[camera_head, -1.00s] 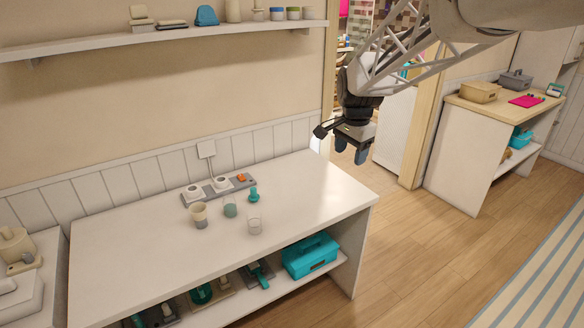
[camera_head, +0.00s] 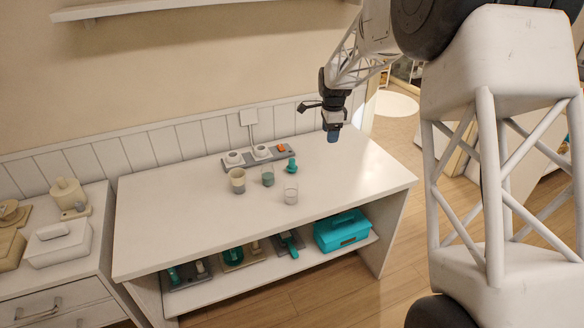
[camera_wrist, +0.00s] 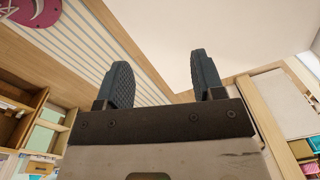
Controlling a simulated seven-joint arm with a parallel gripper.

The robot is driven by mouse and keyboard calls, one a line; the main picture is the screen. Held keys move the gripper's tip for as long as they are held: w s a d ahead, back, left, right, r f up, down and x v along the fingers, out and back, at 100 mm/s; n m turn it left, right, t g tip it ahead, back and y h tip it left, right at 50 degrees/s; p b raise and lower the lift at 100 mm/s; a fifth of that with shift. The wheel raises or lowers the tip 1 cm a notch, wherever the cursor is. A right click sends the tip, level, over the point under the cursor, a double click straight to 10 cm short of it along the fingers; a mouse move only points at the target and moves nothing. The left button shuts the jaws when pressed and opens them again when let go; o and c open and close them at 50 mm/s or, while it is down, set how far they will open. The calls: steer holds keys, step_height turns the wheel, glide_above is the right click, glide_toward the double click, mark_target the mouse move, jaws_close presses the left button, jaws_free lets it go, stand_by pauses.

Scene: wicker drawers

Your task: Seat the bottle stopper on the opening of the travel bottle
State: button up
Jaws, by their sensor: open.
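A small teal piece with a narrow top and wider base (camera_head: 291,166), which looks like the stopper, stands upright on the white table (camera_head: 350,190). Three small open vessels stand near it: a greenish, partly clear one (camera_head: 268,178), a beige one with a grey lower part (camera_head: 238,182), and a clear one (camera_head: 291,194). I cannot tell for sure which is the travel bottle. My gripper (camera_head: 333,137) is in the air right of the teal piece, apart from it. In the wrist view my gripper (camera_wrist: 163,76) has its two dark fingers apart with nothing between them.
A grey power strip (camera_head: 272,155) with white plugs and an orange switch lies behind the vessels. Below, a shelf (camera_head: 290,262) holds a teal toolbox (camera_head: 341,230) and several tools. The right and front of the tabletop are clear. A wall shelf (camera_head: 120,10) hangs above.

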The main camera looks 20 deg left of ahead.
mark_target(292, 167)
steer(key=w+a+f+m, duration=0.1)
steer(key=a+f, duration=0.4)
steer(key=w+a+f+m, duration=0.1)
steer(key=w+a+f, duration=0.1)
steer(key=a+f, duration=0.3)
steer(key=w+a+f+m, duration=0.1)
steer(key=w+a+f, duration=0.1)
steer(key=a+f, duration=0.3)
steer(key=shift+a+g, duration=0.3)
steer(key=shift+a, duration=0.15)
steer(key=shift+f, duration=1.25)
steer(key=shift+f, duration=0.1)
steer(key=shift+d+f, duration=0.1)
steer(key=shift+f, duration=2.4)
steer(key=c, duration=0.7)
